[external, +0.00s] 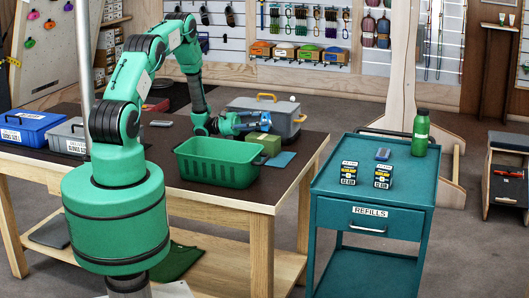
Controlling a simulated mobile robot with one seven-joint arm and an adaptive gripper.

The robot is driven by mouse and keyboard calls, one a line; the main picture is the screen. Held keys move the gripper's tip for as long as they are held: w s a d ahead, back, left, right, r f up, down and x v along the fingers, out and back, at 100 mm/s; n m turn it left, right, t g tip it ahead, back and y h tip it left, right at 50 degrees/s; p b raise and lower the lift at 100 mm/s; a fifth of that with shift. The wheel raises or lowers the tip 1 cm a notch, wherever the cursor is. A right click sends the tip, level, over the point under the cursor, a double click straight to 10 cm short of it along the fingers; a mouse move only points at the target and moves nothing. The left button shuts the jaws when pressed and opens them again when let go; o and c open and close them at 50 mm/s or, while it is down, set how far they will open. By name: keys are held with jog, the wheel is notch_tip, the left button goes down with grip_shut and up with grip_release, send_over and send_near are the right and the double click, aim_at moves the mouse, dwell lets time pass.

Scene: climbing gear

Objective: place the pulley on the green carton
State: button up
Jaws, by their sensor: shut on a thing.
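My gripper (262,122) is at the end of the green arm, low over the back right of the brown-topped table, pointing right. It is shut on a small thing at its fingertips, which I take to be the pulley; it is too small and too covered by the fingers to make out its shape. The green carton (266,144), a small olive-green box, stands on the table just below and slightly right of the gripper, behind the green basket. I cannot tell whether the held thing touches the carton.
The green basket (217,163) stands in front of the carton. A grey case (287,120) with a yellow handle is close behind the gripper. A flat teal item (281,159) lies right of the carton. The teal cart (341,200) stands apart at right, with a bottle (420,135).

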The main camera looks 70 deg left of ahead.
jog(key=shift+f, duration=0.65)
jog(key=shift+f, duration=0.2)
jog(key=o, duration=1.3)
jog(key=shift+r, duration=0.2)
jog(key=r+p+v, duration=0.1)
jog(key=r+v, duration=0.1)
jog(key=v, duration=1.1)
jog(key=shift+s+a+r, duration=0.15)
jog(key=shift+a+r, duration=0.05)
